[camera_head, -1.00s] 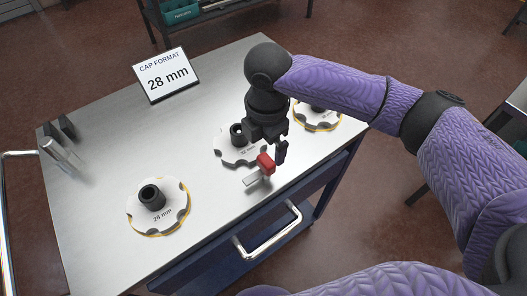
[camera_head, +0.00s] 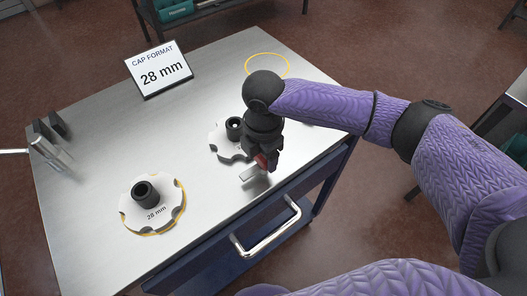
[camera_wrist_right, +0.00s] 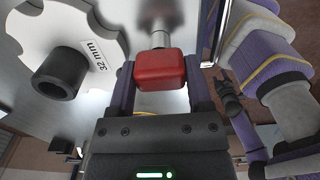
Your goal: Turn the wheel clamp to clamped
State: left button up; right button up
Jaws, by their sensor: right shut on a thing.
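The wheel clamp shows as a red grip block (camera_head: 262,161) with a pale metal piece (camera_head: 252,174) at the table's front edge. My right gripper (camera_head: 265,158) is shut on the red block. In the right wrist view the block (camera_wrist_right: 160,70) sits between the two fingers, with a metal rod (camera_wrist_right: 159,38) beyond it. The gripper hides part of the clamp in the head view. A white notched wheel marked 32 mm (camera_wrist_right: 60,30) lies beside the clamp. My left gripper (camera_wrist_right: 228,90) shows small in the right wrist view; its jaw opening is unclear.
A white notched wheel marked 28 mm (camera_head: 152,203) lies at the table's left front. A "CAP FORMAT 28 mm" sign (camera_head: 160,72) stands at the back. A yellow ring (camera_head: 267,66) marks the back right. A drawer handle (camera_head: 266,231) projects in front.

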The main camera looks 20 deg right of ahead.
jog(key=shift+c, duration=0.6)
jog(key=shift+r+p, duration=0.15)
jog(key=shift+p, duration=0.35)
jog(key=m+p, duration=0.7)
jog(key=p, duration=0.2)
jog(key=shift+r+m, duration=0.1)
jog(key=shift+m, duration=0.2)
jog(key=m+p, duration=0.2)
jog(key=shift+m+p, duration=0.3)
jog(key=shift+m, duration=0.1)
jog(key=m+p, duration=0.1)
jog(key=m, duration=0.1)
jog(key=shift+m+p, duration=0.9)
jog(key=shift+m, duration=0.6)
jog(key=shift+f+m+p, duration=0.2)
jog(key=shift+m+p, duration=0.2)
jog(key=shift+m, duration=0.8)
jog(key=shift+w, duration=0.1)
